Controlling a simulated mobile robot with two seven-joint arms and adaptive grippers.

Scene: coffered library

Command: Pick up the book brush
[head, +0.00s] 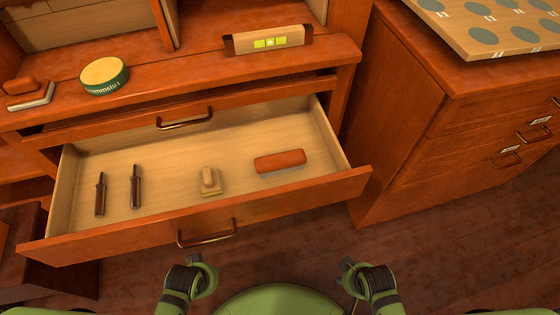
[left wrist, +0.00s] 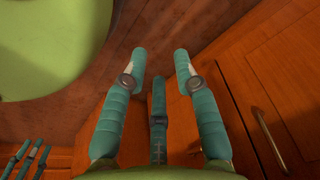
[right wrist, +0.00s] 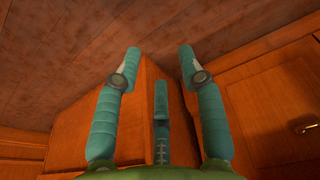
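The book brush (head: 280,161) has a reddish-brown back and pale grey bristles below. It lies bristles down in the right part of the open drawer (head: 145,230) in the head view. My left gripper (head: 203,265) is in front of the drawer, low in the head view, apart from the brush. Its fingers are spread and empty in the left wrist view (left wrist: 160,62). My right gripper (head: 350,268) is also in front of the drawer, to the right. Its fingers are spread and empty in the right wrist view (right wrist: 160,58). Neither wrist view shows the brush.
The drawer also holds a wooden block with a knob (head: 209,181) and two dark-handled tools (head: 135,186). A cabinet (head: 430,110) stands right of the drawer.

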